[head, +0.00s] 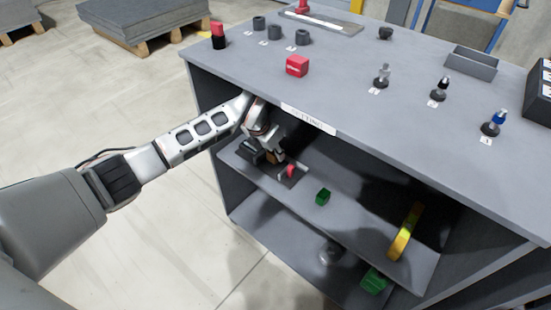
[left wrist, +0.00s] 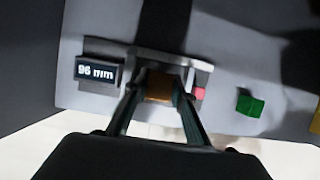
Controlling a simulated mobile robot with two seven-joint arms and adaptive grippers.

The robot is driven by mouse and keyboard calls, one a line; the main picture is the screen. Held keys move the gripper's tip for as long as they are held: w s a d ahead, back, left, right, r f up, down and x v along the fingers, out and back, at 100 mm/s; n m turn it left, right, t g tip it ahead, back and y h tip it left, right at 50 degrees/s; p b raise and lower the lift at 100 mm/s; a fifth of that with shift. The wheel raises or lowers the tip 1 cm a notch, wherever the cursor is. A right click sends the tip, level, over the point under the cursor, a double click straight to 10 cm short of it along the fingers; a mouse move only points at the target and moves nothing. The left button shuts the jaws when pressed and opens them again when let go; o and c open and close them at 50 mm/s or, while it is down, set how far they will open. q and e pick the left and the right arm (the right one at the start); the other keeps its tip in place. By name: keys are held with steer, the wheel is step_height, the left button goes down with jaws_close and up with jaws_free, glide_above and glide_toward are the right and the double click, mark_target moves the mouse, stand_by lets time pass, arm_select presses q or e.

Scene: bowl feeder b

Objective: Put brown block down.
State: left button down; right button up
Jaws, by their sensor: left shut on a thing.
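The brown block (left wrist: 160,87) is between the fingertips of my left gripper (left wrist: 158,92), which is shut on it. In the left wrist view the block is in front of a grey measuring device (left wrist: 150,57); I cannot tell whether it touches the device or the shelf. A display (left wrist: 99,71) reading about "96 mm" is on the left and a red part (left wrist: 199,93) on the right. In the head view my left gripper (head: 274,156) reaches into the shelf under the table top, and the block is mostly hidden. My right gripper is not in view.
The table top (head: 340,78) overhangs the arm. It carries a red block (head: 297,66), dark cylinders and several knobbed parts. Bare shelf lies around the green block.

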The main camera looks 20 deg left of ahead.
mark_target(274, 159)
arm_select(q)
steer(key=f, duration=0.2)
steer(key=f+b, duration=0.1)
steer(key=shift+s+f, duration=0.15)
steer(key=shift+s, duration=0.1)
steer(key=shift+w, duration=0.2)
steer(key=c, duration=1.7)
jaws_free()
steer(key=shift+f, duration=0.1)
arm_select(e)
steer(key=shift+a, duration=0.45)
